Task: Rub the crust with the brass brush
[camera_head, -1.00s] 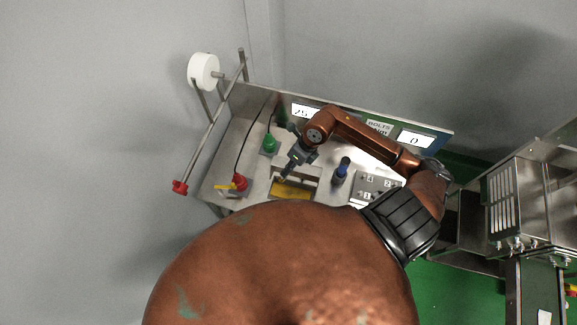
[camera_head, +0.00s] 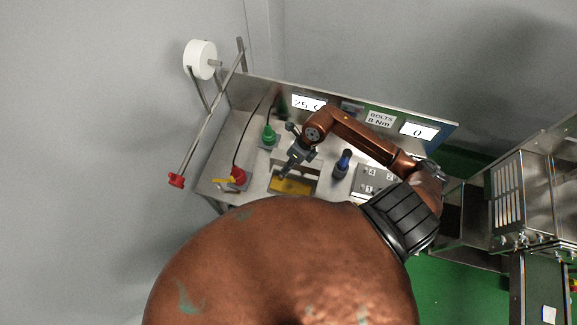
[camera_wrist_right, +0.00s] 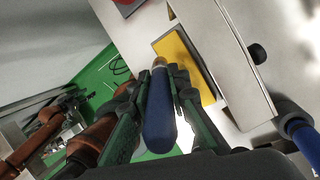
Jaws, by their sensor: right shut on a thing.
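My right gripper (camera_head: 285,174) is low over the yellow plate (camera_head: 291,187) in the steel tray. In the right wrist view, its two fingers (camera_wrist_right: 157,98) are shut on a blue-handled tool (camera_wrist_right: 160,118) with a brass-coloured collar, which fits the brass brush. The tool's tip points toward the yellow plate (camera_wrist_right: 178,62), but the bristles and any contact are hard to make out. No crust can be made out clearly. My left gripper seems to show small and dark at the left of the right wrist view (camera_wrist_right: 72,102); its fingers are unclear.
A blue-handled tool (camera_head: 343,163) stands right of the plate. Green (camera_head: 269,137) and red (camera_head: 239,177) fixtures with cables stand left. Behind are display panels (camera_head: 419,131), and a numbered plate (camera_head: 377,180) is at right. A rod with a red end (camera_head: 176,181) juts out left.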

